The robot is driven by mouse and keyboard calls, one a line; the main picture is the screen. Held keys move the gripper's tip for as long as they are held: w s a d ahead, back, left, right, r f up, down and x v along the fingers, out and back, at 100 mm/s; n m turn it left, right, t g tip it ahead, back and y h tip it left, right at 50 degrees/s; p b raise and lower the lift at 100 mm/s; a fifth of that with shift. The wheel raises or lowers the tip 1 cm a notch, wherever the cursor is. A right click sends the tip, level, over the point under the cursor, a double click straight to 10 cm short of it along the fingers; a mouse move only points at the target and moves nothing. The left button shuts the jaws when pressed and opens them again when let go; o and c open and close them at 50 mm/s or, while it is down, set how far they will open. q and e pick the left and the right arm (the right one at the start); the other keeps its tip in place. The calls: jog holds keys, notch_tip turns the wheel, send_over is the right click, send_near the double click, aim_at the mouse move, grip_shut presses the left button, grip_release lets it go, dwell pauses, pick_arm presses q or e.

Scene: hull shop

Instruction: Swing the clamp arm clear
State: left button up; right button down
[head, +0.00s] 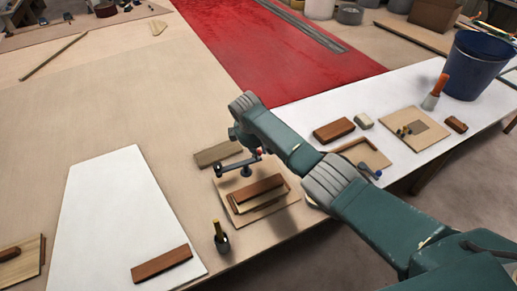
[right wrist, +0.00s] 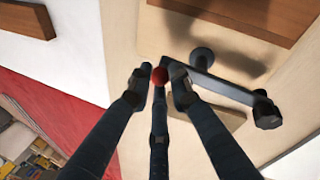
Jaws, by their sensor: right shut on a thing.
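The clamp arm (head: 234,168) is a dark bar on a short post beside a wooden fixture board (head: 222,191) that carries a red-brown block (head: 257,188). The bar lies to the side of the block, with its dark tip pointing left in the head view. In the right wrist view, the clamp arm (right wrist: 225,88) runs right, away from a red knob (right wrist: 159,75) at its near end. My right gripper (right wrist: 160,85) is shut on this red knob, with one finger on each side. It also shows from above in the head view (head: 258,153). My left gripper is not in view.
A dark bottle (head: 222,238) stands in front of the fixture. A white panel (head: 105,220) lies at left with a brown block (head: 161,263). A white table at right holds blocks, boards and a blue bucket (head: 475,65). A red panel (head: 275,50) lies behind.

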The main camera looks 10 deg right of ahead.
jog(key=shift+s+m, duration=0.25)
jog(key=shift+m, duration=0.35)
jog(key=c, duration=1.6)
grip_release()
jog(key=shift+s, duration=0.1)
jog(key=shift+r, duration=0.1)
jog(key=v, duration=1.1)
jog(key=shift+a+r, duration=0.3)
jog(key=shift+r, duration=0.1)
